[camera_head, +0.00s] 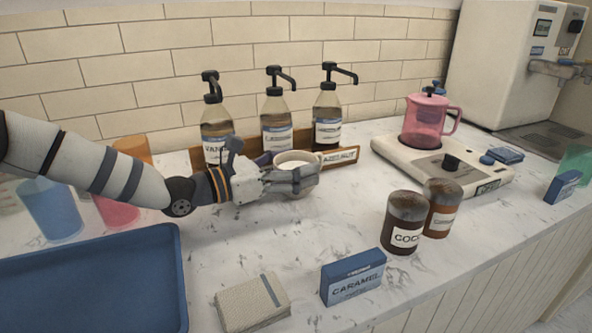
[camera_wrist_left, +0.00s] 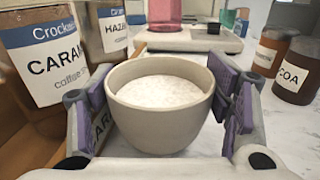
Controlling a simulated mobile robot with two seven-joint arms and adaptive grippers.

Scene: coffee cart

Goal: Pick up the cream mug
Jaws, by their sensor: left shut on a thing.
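The cream mug (camera_head: 298,158) stands upright in front of the syrup rack, partly hidden behind my left gripper in the head view. In the left wrist view the mug (camera_wrist_left: 160,115) fills the middle, with a pale, white content inside. My left gripper (camera_head: 300,177) comes in from the left, and its fingers with purple pads (camera_wrist_left: 160,105) lie on both sides of the mug, shut on it. Whether the mug's base touches the counter is hidden. My right gripper does not show.
Several pump bottles (camera_head: 277,122) stand in a wooden rack (camera_head: 340,158) just behind the mug. Cocoa (camera_head: 403,225) and cinnamon-coloured jars (camera_head: 441,207), a caramel box (camera_head: 352,277) and napkins (camera_head: 252,303) stand nearer the front. A blue tray (camera_head: 95,280) is at left. A pink pitcher (camera_head: 424,120) sits on a scale (camera_head: 400,152).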

